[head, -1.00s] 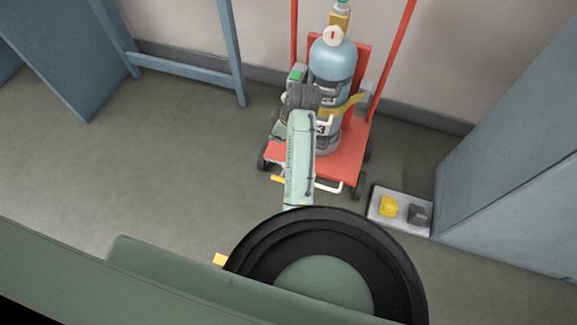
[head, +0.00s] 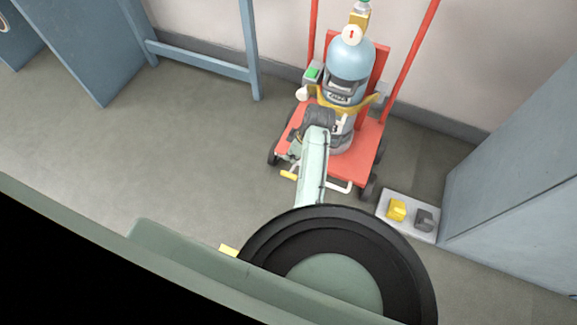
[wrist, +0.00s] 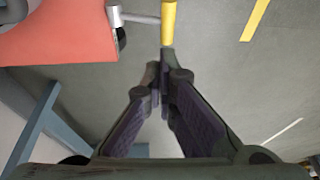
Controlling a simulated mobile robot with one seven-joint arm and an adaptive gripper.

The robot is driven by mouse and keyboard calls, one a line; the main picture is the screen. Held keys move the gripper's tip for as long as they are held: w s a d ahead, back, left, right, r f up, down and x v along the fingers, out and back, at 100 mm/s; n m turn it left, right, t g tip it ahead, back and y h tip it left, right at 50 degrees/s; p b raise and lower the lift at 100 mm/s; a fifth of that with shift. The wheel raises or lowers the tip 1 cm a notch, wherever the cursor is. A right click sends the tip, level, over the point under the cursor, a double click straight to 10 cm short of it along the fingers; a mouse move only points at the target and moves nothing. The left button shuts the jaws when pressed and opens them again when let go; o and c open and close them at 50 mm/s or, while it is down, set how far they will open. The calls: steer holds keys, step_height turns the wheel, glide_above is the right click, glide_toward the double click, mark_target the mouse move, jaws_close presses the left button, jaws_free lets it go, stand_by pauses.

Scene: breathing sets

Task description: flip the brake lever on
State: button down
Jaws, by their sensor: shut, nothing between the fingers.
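The brake lever is a short yellow bar (head: 289,175) at the lower front-left of the red cart (head: 352,165). In the wrist view the yellow lever (wrist: 168,22) stands at the top centre, on a grey rod from the cart's wheel side. My gripper (wrist: 163,62) is shut and empty. Its fingertips meet the lever's near end in the picture; I cannot tell whether they touch. In the head view my arm reaches down over the cart's front-left corner and mostly hides the gripper.
A blue gas cylinder (head: 350,62) stands on the cart, held by a yellow strap. A blue cabinet (head: 520,170) is at right. Floor to the left is clear.

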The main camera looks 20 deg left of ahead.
steer(key=x, duration=0.4)
steer(key=d+x, duration=0.1)
steer(key=x, duration=0.2)
steer(key=shift+s+f, duration=0.2)
steer(key=shift+f, duration=0.05)
